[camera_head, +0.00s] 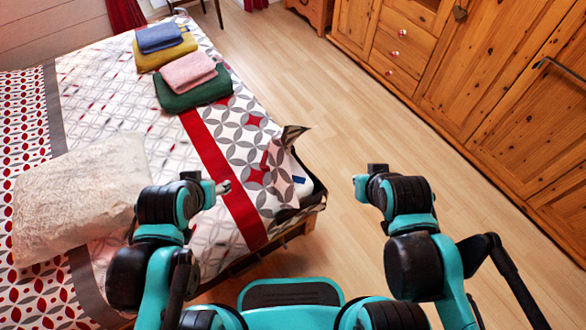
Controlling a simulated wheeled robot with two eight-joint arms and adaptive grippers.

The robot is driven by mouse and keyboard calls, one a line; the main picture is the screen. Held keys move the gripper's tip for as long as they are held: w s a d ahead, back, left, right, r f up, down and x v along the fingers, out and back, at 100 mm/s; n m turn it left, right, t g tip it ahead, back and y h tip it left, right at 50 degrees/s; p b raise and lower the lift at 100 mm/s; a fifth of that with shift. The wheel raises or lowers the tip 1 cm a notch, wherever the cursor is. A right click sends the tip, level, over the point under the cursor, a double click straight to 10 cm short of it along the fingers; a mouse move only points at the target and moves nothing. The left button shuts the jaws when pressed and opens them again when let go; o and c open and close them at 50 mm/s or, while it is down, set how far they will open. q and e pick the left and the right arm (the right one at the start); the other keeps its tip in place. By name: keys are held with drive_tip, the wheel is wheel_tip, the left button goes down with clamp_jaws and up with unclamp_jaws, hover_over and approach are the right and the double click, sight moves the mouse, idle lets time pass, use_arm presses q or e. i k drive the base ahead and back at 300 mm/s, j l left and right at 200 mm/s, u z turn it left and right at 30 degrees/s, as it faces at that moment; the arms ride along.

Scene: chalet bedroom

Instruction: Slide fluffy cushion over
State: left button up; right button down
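A pale, cream-coloured cushion (75,195) with a soft textured cover lies on the bed (110,110) at the left of the head view. My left arm stands in front of its right edge. My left gripper (222,187) is above the bed's near part, to the right of the cushion and apart from it. My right gripper (367,176) is over the open floor, right of the bed. Both grippers look small here, and their finger opening cannot be made out. I see nothing held in either.
Folded towels lie on the bed further back: blue (159,38), yellow (165,52), pink (188,72) and green (194,91). A wooden wardrobe (490,80) lines the right side. The wooden floor (340,120) between bed and wardrobe is clear.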

sight(72, 199)
drive_tip(key=u, duration=1.9)
drive_tip(key=j+u, duration=0.15)
drive_tip(key=i+j+u, duration=0.85)
drive_tip(key=u, duration=0.2)
drive_tip(key=i, duration=0.1)
